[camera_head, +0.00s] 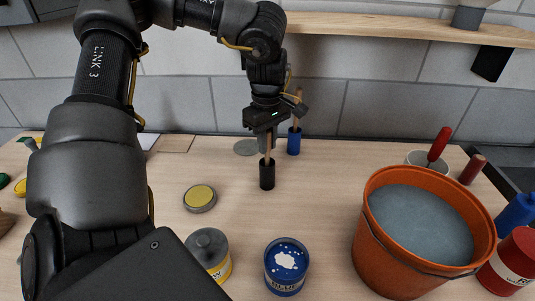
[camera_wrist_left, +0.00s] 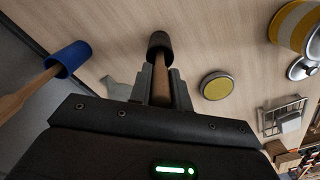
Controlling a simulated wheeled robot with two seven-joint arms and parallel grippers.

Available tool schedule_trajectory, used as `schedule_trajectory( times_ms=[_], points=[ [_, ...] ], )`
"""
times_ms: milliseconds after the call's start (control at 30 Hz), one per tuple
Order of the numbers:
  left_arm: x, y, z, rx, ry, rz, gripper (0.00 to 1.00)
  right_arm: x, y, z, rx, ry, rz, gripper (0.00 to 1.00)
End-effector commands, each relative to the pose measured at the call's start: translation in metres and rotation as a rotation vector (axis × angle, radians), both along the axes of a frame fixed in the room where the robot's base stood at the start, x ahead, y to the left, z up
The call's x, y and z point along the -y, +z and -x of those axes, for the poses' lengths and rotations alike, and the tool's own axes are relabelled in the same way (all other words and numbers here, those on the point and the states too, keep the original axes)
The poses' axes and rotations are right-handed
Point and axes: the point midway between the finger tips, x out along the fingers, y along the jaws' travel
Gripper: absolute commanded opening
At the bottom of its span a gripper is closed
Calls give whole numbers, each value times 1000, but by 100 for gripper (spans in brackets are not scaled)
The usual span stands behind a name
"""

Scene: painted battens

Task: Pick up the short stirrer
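A stirrer with a wooden shaft and a black lower end (camera_head: 267,175) is upright over the table under my left gripper (camera_head: 266,137). In the left wrist view its black end (camera_wrist_left: 160,43) shows beyond the fingertips, and the fingers lie close against both sides of the shaft, shut on it. Its upper shaft is hidden by the gripper. A second wooden stirrer with a blue lower end (camera_head: 294,142) stands just behind to the right; it also shows in the left wrist view (camera_wrist_left: 68,59). I cannot compare their full lengths. My right gripper is out of view.
A large orange bucket (camera_head: 385,240) of grey liquid fills the right side. A blue paint can (camera_head: 285,280), a grey-topped yellow can (camera_head: 210,247) and a yellow-topped tin (camera_head: 200,197) stand in front. A shelf (camera_head: 400,27) runs along the wall.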

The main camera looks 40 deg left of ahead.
Motion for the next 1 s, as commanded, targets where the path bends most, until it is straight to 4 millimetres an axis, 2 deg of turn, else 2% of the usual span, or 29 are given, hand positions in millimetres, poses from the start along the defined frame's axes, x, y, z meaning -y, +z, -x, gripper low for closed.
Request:
schedule_trajectory(
  times_ms=[100,367,567,767,1000],
  points=[
    [0,0,0,0,0,0,0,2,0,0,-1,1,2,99],
    [0,1,0,0,0,-1,0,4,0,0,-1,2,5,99],
    [0,12,-1,2,-1,-2,0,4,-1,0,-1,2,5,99],
    [0,48,-1,6,1,-4,0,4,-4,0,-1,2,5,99],
    [0,114,-1,6,2,-4,0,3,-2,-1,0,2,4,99]
  ],
)
